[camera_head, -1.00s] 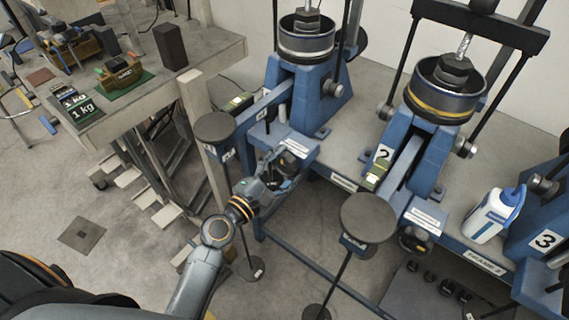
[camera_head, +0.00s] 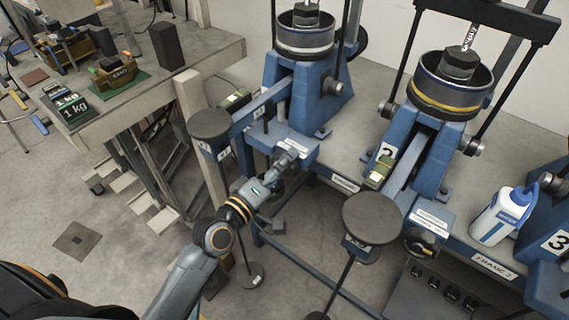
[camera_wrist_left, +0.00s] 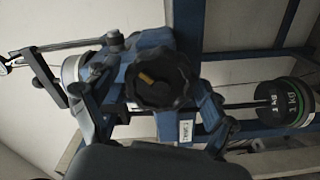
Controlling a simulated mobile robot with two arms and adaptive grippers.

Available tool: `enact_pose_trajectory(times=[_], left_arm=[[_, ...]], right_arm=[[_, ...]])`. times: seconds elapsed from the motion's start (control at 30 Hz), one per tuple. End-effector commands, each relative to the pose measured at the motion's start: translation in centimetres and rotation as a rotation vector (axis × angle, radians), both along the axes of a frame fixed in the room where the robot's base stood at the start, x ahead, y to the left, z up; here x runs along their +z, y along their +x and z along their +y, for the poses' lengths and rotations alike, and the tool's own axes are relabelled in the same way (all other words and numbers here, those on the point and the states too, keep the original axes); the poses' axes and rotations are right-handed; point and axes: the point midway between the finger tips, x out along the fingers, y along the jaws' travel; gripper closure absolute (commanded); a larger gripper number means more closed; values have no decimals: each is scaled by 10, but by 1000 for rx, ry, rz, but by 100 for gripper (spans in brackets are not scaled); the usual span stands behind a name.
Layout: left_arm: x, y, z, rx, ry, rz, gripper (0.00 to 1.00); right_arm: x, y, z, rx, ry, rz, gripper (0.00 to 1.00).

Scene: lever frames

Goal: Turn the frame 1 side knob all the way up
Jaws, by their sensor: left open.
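Frame 1 (camera_head: 292,88) is the blue lever frame left of centre in the head view. Its side knob (camera_wrist_left: 160,82) shows in the left wrist view as a black, lobed knob with an orange mark, facing the camera near the middle. In the head view my gripper and wrist largely hide this knob. My left gripper (camera_head: 284,172) is open and empty, just in front of the small blue housing at the end of frame 1. I cannot tell whether a finger touches the knob. A dark, blurred part fills the bottom of the wrist view. My right gripper is not in view.
Frame 2 (camera_head: 437,150) with its own knob (camera_head: 420,245) stands to the right. Round dark plates (camera_head: 210,123) (camera_head: 371,218) hang near the levers. A white-blue bottle (camera_head: 500,215) stands on the bench. A table with 1 kg weights (camera_head: 72,108) is at left.

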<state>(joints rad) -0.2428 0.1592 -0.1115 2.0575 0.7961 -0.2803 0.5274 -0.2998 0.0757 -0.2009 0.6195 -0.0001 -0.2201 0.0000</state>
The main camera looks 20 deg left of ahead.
Motion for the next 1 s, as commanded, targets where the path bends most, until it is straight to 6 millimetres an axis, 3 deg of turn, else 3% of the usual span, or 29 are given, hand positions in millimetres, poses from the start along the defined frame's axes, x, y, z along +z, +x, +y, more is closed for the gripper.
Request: enact_pose_trajectory(times=[0.5, 0.83, 0.93, 1.0], left_arm=[[-1, -52, 19, 0, -1, 4, 15], [-1, -55, 20, 0, -4, 3, 15], [-2, -57, 21, 5, -100, 43, 15], [-5, -62, 24, 12, -273, 113, 15]], right_arm=[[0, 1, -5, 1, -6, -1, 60], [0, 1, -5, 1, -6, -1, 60], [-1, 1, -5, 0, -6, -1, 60], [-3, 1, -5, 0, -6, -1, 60]])
